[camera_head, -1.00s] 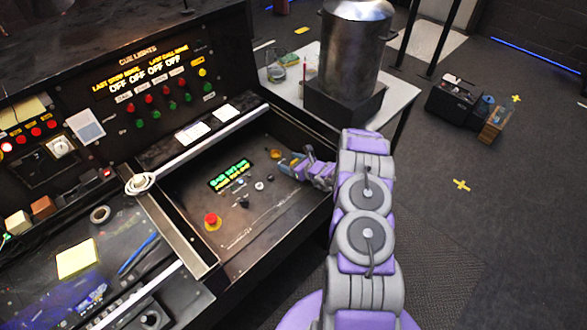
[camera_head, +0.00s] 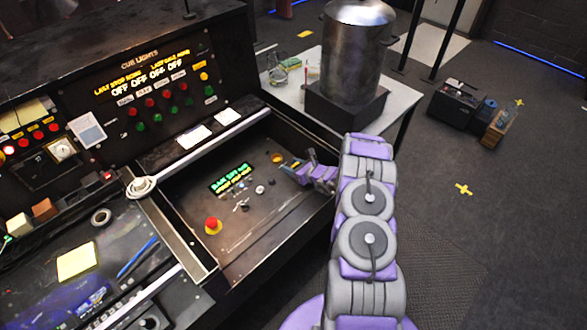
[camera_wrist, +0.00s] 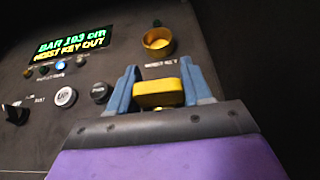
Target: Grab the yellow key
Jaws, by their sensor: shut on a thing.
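The yellow key (camera_wrist: 160,93) is between the two blue fingers of my gripper (camera_wrist: 158,88) in the wrist view, which are shut on it. Beyond it is a round yellow key socket (camera_wrist: 157,42) on the dark panel, empty, with a "HOIST KEY" label below it. The key is apart from the socket. In the head view my gripper (camera_head: 290,164) is over the right part of the recessed panel (camera_head: 250,222), just right of the yellow socket (camera_head: 277,157). The key is too small to make out clearly there.
The panel has a lit green and yellow display (camera_head: 232,178), small knobs and a red button (camera_head: 212,225). A table (camera_head: 400,105) with a metal urn (camera_head: 352,50) stands behind; open floor lies right.

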